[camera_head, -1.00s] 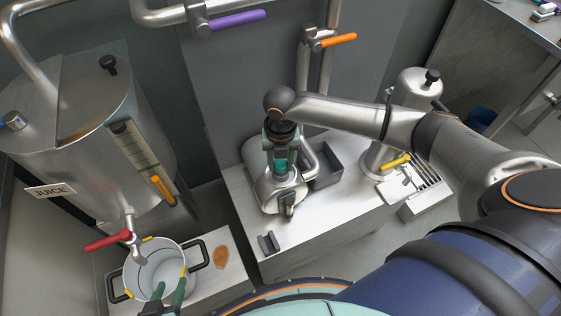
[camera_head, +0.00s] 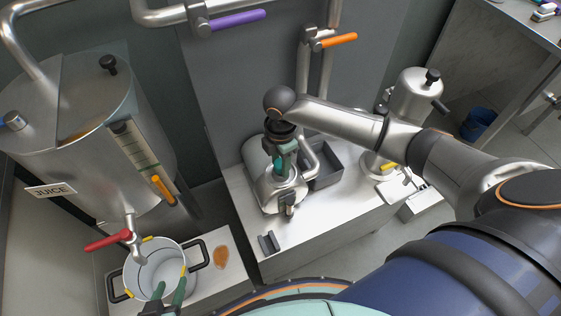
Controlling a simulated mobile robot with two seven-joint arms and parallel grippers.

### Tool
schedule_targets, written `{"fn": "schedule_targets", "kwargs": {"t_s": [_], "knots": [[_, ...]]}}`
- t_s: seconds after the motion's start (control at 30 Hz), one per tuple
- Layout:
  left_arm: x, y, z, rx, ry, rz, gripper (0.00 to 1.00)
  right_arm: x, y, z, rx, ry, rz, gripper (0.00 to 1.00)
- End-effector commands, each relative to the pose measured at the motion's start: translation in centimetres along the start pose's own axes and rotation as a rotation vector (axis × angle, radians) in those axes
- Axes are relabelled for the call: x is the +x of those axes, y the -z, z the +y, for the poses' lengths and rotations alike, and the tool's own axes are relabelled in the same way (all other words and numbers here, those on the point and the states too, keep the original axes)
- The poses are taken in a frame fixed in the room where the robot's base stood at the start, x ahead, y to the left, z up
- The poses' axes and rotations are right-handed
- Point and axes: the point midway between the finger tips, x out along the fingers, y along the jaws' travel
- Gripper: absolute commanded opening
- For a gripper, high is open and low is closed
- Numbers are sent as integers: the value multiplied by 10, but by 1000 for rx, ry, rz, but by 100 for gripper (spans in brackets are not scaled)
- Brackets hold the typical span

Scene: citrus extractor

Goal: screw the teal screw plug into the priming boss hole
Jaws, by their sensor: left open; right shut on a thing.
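The teal screw plug (camera_head: 279,163) is between the fingers of my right gripper (camera_head: 281,166), which is shut on it. The gripper points down over the steel pump body (camera_head: 284,194) on the bench. The priming boss hole is hidden under the plug and fingers, so I cannot tell how deep the plug sits. My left gripper (camera_head: 166,303) is at the bottom left, by the near rim of the white pot.
The white pot (camera_head: 142,258) with black handles stands under the juice tank's red-handled tap (camera_head: 108,241). A grey tray (camera_head: 327,177) lies right of the pump, and a small grey holder (camera_head: 268,243) stands in front. An orange-brown spot (camera_head: 221,257) marks the left counter.

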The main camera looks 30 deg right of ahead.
Motion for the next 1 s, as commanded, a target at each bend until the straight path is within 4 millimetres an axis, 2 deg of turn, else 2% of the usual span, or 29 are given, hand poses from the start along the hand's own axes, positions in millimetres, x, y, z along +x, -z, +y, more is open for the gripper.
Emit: {"fn": "schedule_targets", "kwargs": {"t_s": [0.03, 0.17, 0.47, 1.0], "knots": [[0, 0, 0, 0, 0, 0, 50, 0, 0, -1, -1, 3, -1, 45], [0, 0, 0, 0, 0, 0, 50, 0, 0, -1, -2, 3, -1, 59], [0, 0, 0, 0, 0, 0, 50, 0, 0, 0, -44, 1, -1, 59], [0, 0, 0, 0, 0, 0, 50, 0, -1, 0, -809, 0, -2, 59]]}}
